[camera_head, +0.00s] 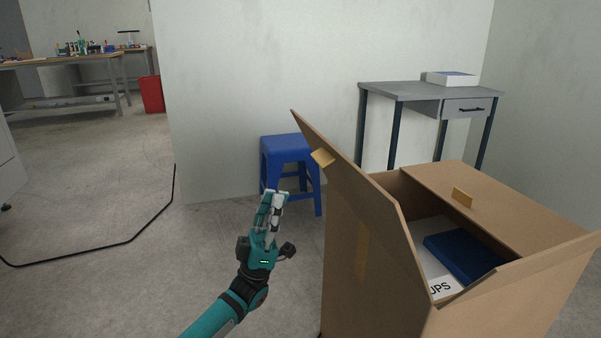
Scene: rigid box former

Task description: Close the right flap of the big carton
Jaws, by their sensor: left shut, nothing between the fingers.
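The big brown carton (375,270) stands open at the right. Its left flap (350,185) is raised and leans out to the left, with a small yellow tab (322,157) on it. The flap on the right (500,193) lies about flat over the far right part of the opening and carries another yellow tab (462,197). My left gripper (272,196) is shut and empty, pointing up, to the left of the carton and apart from the raised left flap. My right gripper is out of view.
Inside the carton lie a blue item (462,257) and a white item (436,282) with dark letters. A blue stool (287,158) stands behind my left gripper. A grey desk (410,93) stands behind the carton. The floor at left is mostly clear, with a black cable (100,254).

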